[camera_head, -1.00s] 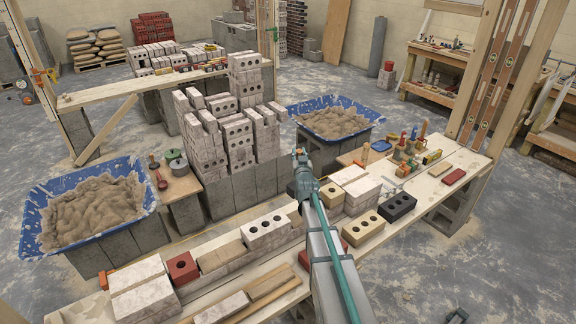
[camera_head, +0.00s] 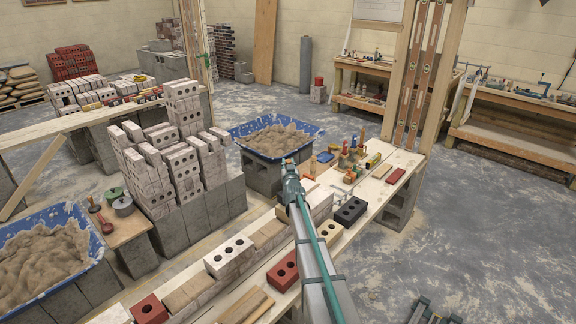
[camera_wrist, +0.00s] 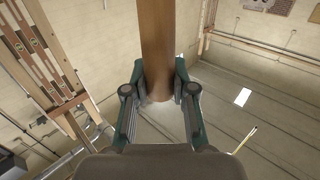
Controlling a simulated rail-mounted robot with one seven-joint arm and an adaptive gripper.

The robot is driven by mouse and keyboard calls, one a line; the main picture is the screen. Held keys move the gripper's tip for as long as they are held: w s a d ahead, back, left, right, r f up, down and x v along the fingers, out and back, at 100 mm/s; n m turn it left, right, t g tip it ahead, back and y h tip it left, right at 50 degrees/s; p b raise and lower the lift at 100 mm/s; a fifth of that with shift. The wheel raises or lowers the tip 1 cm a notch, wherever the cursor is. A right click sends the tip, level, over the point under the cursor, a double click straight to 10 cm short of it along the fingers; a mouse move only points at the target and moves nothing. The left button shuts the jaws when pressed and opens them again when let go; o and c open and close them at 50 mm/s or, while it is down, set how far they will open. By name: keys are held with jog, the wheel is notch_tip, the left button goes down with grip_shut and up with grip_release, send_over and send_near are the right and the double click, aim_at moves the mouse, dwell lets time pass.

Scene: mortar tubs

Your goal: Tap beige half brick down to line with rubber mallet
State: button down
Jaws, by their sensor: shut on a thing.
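My gripper (camera_wrist: 155,92) is shut on a brown, round wooden handle (camera_wrist: 157,45), taken to be the mallet's, which stands between its two fingers in the wrist view. The mallet's head cannot be made out. In the head view my gripper (camera_head: 291,180) is over the brick row on the long bench. Tan bricks (camera_head: 268,235) lie in that row, left of my arm. A beige brick with holes (camera_head: 331,230) lies just right of my arm, partly hidden by it. I cannot tell which is the beige half brick. The line cannot be made out clearly.
A black brick (camera_head: 350,210) and a red brick (camera_head: 283,272) lie on the bench near my arm. Several small tools (camera_head: 352,155) stand at its far end. A blue mortar tub (camera_head: 240,135) and brick stacks (camera_head: 160,180) stand behind. Open floor (camera_head: 470,230) is at right.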

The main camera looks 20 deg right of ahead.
notch_tip(320, 180, down, 4)
jog(key=b, duration=0.4)
notch_tip(320, 180, up, 5)
jog(key=p, duration=0.3)
jog(key=shift+f, duration=0.3)
jog(key=shift+a, duration=0.15)
